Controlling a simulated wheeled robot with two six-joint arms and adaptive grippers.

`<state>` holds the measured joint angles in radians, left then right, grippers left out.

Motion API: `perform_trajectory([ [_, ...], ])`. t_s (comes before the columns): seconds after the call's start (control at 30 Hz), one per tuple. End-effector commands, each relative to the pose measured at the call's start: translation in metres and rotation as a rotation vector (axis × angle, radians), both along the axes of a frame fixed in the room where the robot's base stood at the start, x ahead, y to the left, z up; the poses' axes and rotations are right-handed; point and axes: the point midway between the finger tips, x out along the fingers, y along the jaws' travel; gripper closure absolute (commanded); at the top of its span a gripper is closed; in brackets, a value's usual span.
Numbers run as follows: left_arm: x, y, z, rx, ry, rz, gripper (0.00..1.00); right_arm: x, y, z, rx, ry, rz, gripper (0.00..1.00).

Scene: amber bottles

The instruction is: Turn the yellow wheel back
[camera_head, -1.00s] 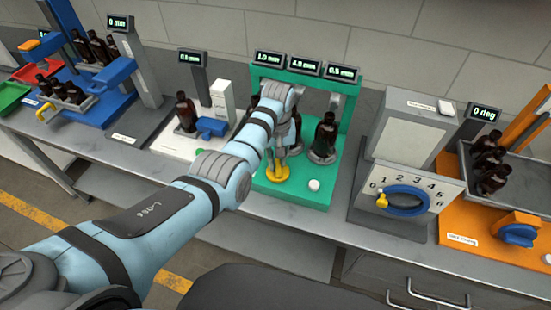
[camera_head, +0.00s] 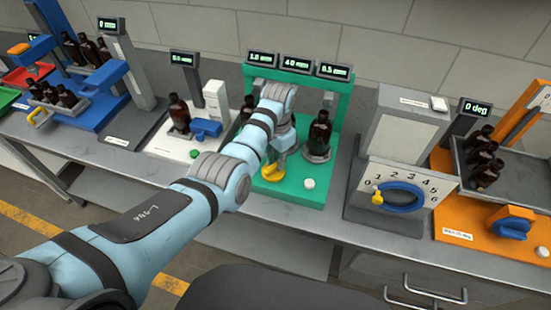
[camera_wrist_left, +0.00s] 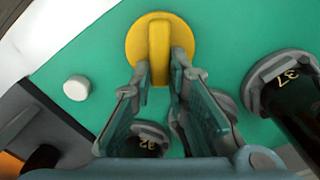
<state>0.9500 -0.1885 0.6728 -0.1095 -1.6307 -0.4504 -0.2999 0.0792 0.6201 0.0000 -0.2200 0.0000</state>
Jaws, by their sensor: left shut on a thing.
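The yellow wheel (camera_head: 272,174) is a round disc with a raised bar, on the front of the green station (camera_head: 300,195). In the left wrist view, the yellow wheel (camera_wrist_left: 134,45) is seen from above, its bar running up and down the picture. My left gripper (camera_head: 280,160) reaches down to it. In the left wrist view, the left gripper (camera_wrist_left: 159,78) has its fingers on either side of the bar's near end, shut on it. The fingers and arm hide part of the wheel in the head view. My right gripper is not in view.
A white button (camera_head: 309,183) sits right of the wheel. A dark bottle (camera_head: 320,133) stands behind it on the green station; another is partly hidden by my arm. A grey dial station with a blue ring (camera_head: 400,197) stands right; a white station (camera_head: 180,146) stands left.

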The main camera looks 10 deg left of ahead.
Motion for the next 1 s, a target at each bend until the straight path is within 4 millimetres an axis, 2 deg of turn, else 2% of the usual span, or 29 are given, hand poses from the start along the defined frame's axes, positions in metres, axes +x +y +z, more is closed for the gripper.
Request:
perform_trajectory([
  [0.7, -0.011, -0.008, -0.002, -0.003, 0.005, -0.674, 1.00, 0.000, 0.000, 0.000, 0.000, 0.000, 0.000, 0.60],
  [1.0, -0.016, -0.009, -0.003, -0.005, 0.006, -0.905, 1.00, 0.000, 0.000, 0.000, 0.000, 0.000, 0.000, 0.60],
])
